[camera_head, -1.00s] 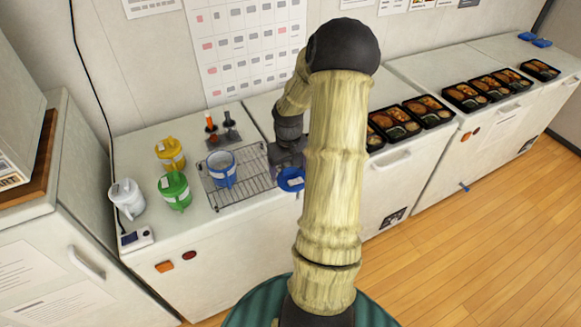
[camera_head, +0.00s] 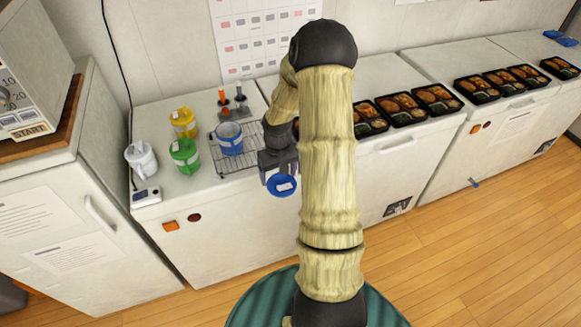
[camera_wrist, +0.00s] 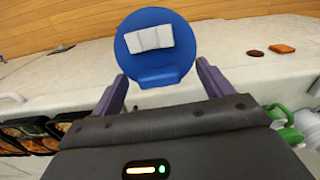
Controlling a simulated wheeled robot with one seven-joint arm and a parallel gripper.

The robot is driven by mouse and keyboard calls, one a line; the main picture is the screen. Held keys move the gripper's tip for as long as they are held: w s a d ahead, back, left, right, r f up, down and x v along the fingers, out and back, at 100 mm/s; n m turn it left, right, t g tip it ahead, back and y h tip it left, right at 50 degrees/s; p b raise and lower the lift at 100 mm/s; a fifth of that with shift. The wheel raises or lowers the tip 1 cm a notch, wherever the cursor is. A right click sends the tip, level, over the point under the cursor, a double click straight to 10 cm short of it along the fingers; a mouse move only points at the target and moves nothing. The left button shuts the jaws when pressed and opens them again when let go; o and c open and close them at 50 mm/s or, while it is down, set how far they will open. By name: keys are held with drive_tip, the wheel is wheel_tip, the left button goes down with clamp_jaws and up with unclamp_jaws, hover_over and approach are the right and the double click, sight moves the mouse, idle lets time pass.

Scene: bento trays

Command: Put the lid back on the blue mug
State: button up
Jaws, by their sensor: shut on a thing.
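The blue mug (camera_head: 230,139) stands upright and open-topped on a wire rack on the white counter. The blue lid (camera_head: 282,185), round with a white label, is held by my gripper (camera_head: 277,168) in front of the counter's front edge, to the right of and nearer than the mug. In the wrist view the lid (camera_wrist: 155,70) is between the two fingers of my gripper (camera_wrist: 158,85), its labelled face toward the camera. The blue mug is not visible in the wrist view.
A yellow mug (camera_head: 183,123), a green mug (camera_head: 184,156) and a white mug (camera_head: 140,160) stand left of the wire rack (camera_head: 233,168). A small stand (camera_head: 233,110) with upright tools is behind it. Several bento trays (camera_head: 397,110) line the counters to the right.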

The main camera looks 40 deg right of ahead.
drive_tip(key=a+f+n, duration=0.1)
drive_tip(key=a+f, duration=0.4)
drive_tip(key=a, duration=0.3)
drive_tip(key=w+a+f, duration=0.1)
drive_tip(key=a+f, duration=0.4)
drive_tip(key=a, duration=0.4)
drive_tip(key=shift+a+n, duration=0.25)
drive_tip(key=shift+n, duration=0.15)
drive_tip(key=shift+w+f, duration=0.1)
